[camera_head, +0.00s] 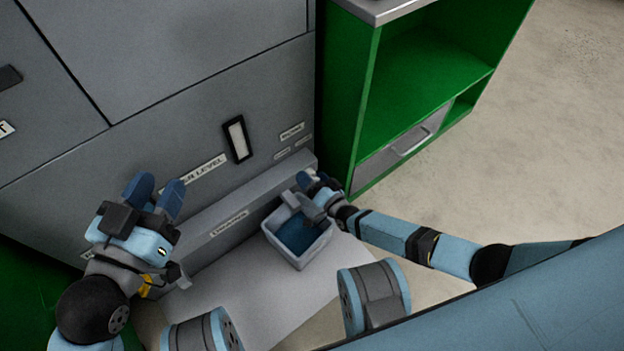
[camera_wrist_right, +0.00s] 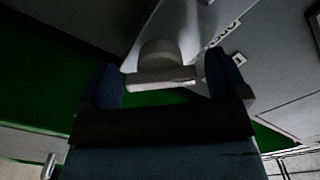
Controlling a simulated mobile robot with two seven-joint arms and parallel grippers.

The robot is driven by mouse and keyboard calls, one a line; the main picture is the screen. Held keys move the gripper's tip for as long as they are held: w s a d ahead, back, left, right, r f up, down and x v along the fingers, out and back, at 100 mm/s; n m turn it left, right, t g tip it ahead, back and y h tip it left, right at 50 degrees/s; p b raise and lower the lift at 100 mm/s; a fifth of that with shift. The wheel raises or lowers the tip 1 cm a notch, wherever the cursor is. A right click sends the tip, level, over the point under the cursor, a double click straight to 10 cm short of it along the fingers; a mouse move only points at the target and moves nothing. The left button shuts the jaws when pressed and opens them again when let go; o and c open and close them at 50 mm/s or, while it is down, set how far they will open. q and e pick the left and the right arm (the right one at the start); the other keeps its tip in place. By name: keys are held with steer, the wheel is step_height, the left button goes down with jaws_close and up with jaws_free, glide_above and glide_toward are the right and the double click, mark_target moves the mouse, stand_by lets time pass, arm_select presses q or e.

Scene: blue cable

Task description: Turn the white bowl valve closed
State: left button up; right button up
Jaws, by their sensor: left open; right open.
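The white valve handle (camera_wrist_right: 160,77) shows in the right wrist view as a pale bar with a rounded part behind it. It sits between the two blue fingers of my right gripper (camera_wrist_right: 165,85), with gaps on both sides. In the head view my right gripper (camera_head: 316,184) is at the right end of the grey machine's low ledge, above a bin, and largely hides the valve. My left gripper (camera_head: 156,195) is open and empty in front of the machine panel, its fingers pointing up at the picture.
A pale bin (camera_head: 285,251) with blue contents stands on a light mat (camera_head: 255,305) below my right gripper. The grey machine (camera_head: 180,130) carries labels and a gauge window (camera_head: 237,139). A green cabinet (camera_head: 350,110) stands close on the right. Bare floor (camera_head: 540,150) lies beyond.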

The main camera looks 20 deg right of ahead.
steer(key=shift+w, duration=0.15)
steer(key=shift+c, duration=0.2)
steer(key=c, duration=0.9)
